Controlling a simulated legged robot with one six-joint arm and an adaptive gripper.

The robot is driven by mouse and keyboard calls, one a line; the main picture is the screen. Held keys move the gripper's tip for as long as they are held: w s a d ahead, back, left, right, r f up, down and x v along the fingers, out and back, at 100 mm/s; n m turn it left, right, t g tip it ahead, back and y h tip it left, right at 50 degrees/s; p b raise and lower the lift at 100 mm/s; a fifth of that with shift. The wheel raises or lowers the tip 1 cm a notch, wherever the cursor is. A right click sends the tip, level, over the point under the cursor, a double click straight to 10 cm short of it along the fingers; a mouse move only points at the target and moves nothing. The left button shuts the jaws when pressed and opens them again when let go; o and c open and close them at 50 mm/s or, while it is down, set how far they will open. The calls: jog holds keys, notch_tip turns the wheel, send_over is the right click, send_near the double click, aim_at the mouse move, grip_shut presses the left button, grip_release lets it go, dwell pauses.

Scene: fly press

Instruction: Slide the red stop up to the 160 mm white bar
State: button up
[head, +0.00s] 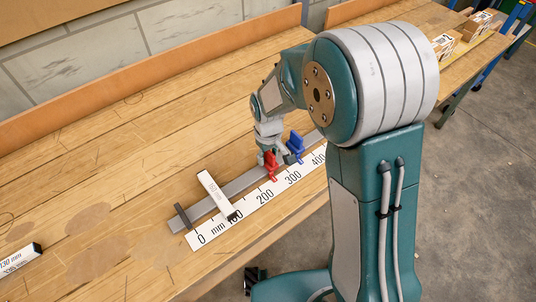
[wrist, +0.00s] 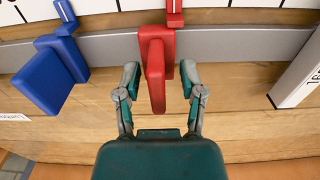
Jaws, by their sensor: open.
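The red stop (head: 270,165) sits on the grey rail (head: 242,182) near the middle of its scale. In the wrist view the red stop's upright tab (wrist: 155,75) stands between my open fingers, with a gap visible on the right side. My gripper (wrist: 160,80) is at the stop; in the head view the gripper (head: 265,153) partly hides it. The 160 mm white bar (head: 213,188) appears to lie across the rail, left of the red stop with bare rail between. The bar's edge (wrist: 302,75) shows at the right of the wrist view.
A blue stop (head: 296,147) sits on the rail just right of the red one, and left in the wrist view (wrist: 48,78). A dark end block (head: 183,216) closes the rail's left end. A 130 mm white bar (head: 20,258) lies apart at far left. A white scale (head: 252,208) runs alongside.

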jog(key=shift+d, duration=0.1)
grip_shut()
jog(key=s+a, duration=0.1)
jog(key=a, duration=0.1)
jog(key=s+a, duration=0.2)
jog(key=a, duration=0.1)
jog(key=s+a, duration=0.2)
jog(key=shift+a, duration=0.2)
grip_release()
